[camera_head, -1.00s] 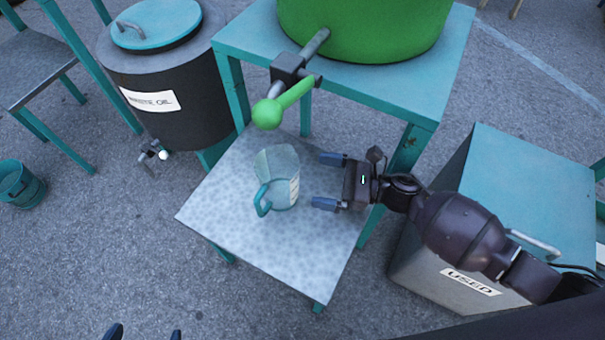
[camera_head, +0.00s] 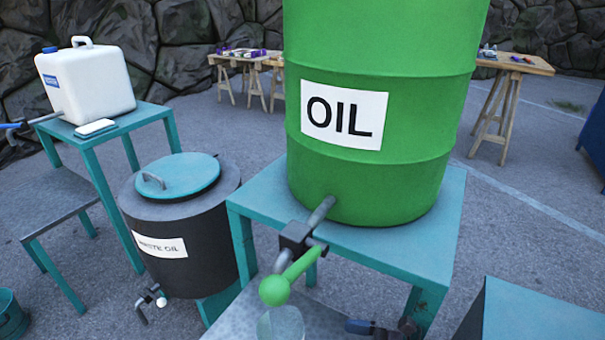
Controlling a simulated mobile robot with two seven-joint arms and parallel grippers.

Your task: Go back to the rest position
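My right gripper (camera_head: 362,327) shows only in part at the bottom edge, with one blue finger and some dark arm parts in view. The rest of it is cut off, so its opening cannot be seen. Just left of it, apart, the top of a clear jug (camera_head: 281,323) stands on the low grey table (camera_head: 235,321). The jug is below the green-handled tap (camera_head: 285,282) of the green oil drum (camera_head: 385,95). My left gripper is not in view.
The drum stands on a teal table (camera_head: 262,196). A dark waste oil bin (camera_head: 200,269) is to its left, and a white canister (camera_head: 88,82) on a stand is farther left. A teal box (camera_head: 530,318) is at the lower right. Wooden trestle tables (camera_head: 510,66) stand behind.

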